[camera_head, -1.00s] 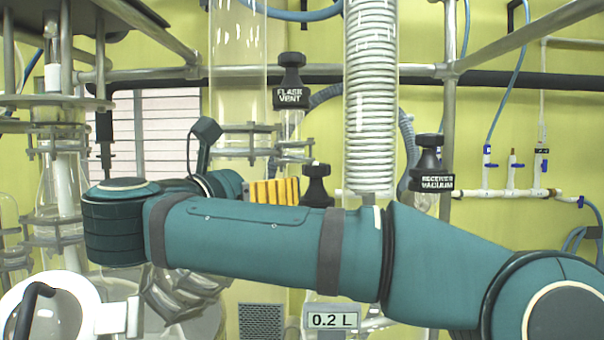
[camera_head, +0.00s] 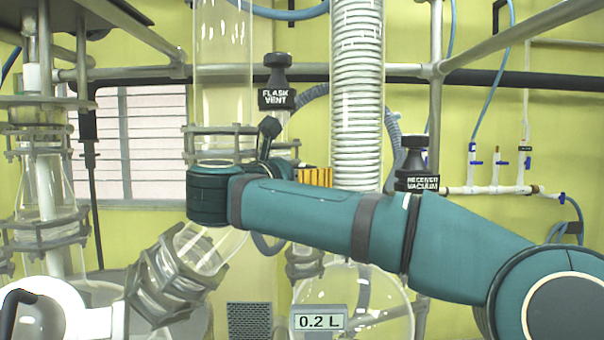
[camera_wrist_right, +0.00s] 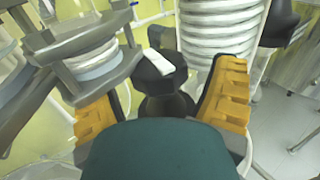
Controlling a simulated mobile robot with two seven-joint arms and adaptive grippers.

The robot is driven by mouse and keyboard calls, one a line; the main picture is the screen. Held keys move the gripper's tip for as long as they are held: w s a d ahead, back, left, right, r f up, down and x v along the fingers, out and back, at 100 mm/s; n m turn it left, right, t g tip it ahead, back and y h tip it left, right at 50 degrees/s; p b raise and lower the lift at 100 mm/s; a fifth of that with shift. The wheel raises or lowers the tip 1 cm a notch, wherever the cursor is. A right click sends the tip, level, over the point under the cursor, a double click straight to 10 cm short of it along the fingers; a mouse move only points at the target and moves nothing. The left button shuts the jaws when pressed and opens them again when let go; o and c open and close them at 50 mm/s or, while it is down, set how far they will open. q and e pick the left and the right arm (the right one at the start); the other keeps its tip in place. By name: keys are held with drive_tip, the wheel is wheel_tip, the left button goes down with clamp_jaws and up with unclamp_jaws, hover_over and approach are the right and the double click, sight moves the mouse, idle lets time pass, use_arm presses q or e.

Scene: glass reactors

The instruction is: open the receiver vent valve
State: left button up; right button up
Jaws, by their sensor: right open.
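In the right wrist view a black valve knob (camera_wrist_right: 163,103) with a pale label plate on top stands between the two yellow fingers of my right gripper (camera_wrist_right: 163,98). The fingers are apart, with gaps to the knob visible. The label text cannot be read, and part of the valve is hidden by the gripper body. My left gripper is not in view.
The flask vent valve (camera_head: 277,82) stands up and left of the gripper, the receiver vacuum valve (camera_head: 415,165) to its right. The coiled condenser (camera_head: 357,90) is close behind. Metal clamps (camera_wrist_right: 85,55) crowd the left in the wrist view. A round flask (camera_head: 385,300) sits below.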

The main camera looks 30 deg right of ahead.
drive_tip(key=shift+w+d, duration=0.15)
drive_tip(key=shift+d, duration=0.2)
drive_tip(key=c, duration=1.2)
drive_tip(key=shift+f+t+b, duration=0.1)
drive_tip(key=shift+t+b, duration=0.4)
drive_tip(key=shift+b, duration=0.1)
drive_tip(key=n+t+y+b, duration=0.4)
drive_tip(key=t+b, duration=0.1)
drive_tip(key=b, duration=0.1)
drive_tip(key=shift+f+n+y, duration=0.1)
drive_tip(key=shift+n+y, duration=0.2)
drive_tip(key=shift+r+n+t+y+b, duration=0.2)
drive_tip(key=shift+n+t+y+b, duration=0.2)
drive_tip(key=shift+n+t+y, duration=0.45)
drive_tip(key=shift+r+n+t+y+p, duration=0.1)
drive_tip(key=shift+n+t+y+p, duration=0.45)
drive_tip(key=shift+n+y, duration=0.5)
drive_tip(key=n+y+p, duration=0.1)
drive_tip(key=y+p, duration=0.1)
drive_tip(key=y, duration=0.1)
drive_tip(key=shift+r+t+p, duration=0.1)
drive_tip(key=shift+t+p, duration=0.2)
drive_tip(key=shift+t, duration=0.1)
drive_tip(key=shift+f+n+y+p, duration=0.2)
drive_tip(key=shift+n+y+p, duration=0.65)
drive_tip(key=shift+y, duration=0.15)
